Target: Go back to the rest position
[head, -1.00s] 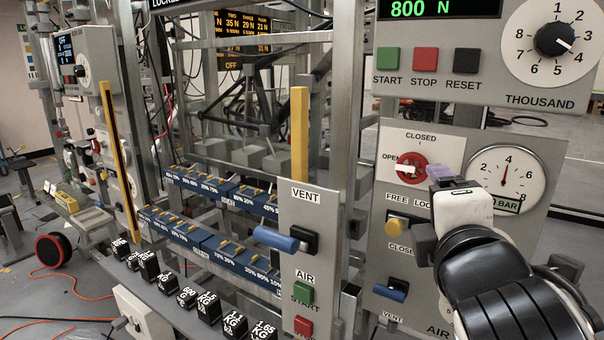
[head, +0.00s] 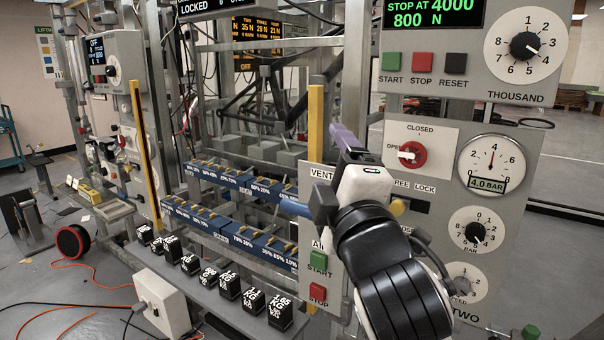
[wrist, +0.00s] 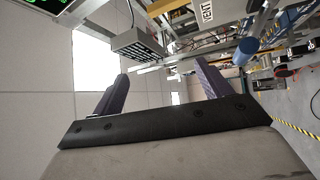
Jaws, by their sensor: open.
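My gripper (head: 338,142) is raised in front of the gap between the vent panel and the right-hand control panel (head: 440,130). Its purple fingers point up and away. In the wrist view, my gripper (wrist: 161,72) shows two fingers spread apart with nothing between them. The red valve knob (head: 411,155) with a white lever is to the right of the fingers, apart from them. No marker for the rest position shows.
A yellow post (head: 315,125) stands close to the left of the fingers. Blue weight racks (head: 215,232) and several black weights (head: 229,286) fill the lower middle. A white box (head: 162,304) and orange cables (head: 75,323) are at lower left. Open floor shows at far right.

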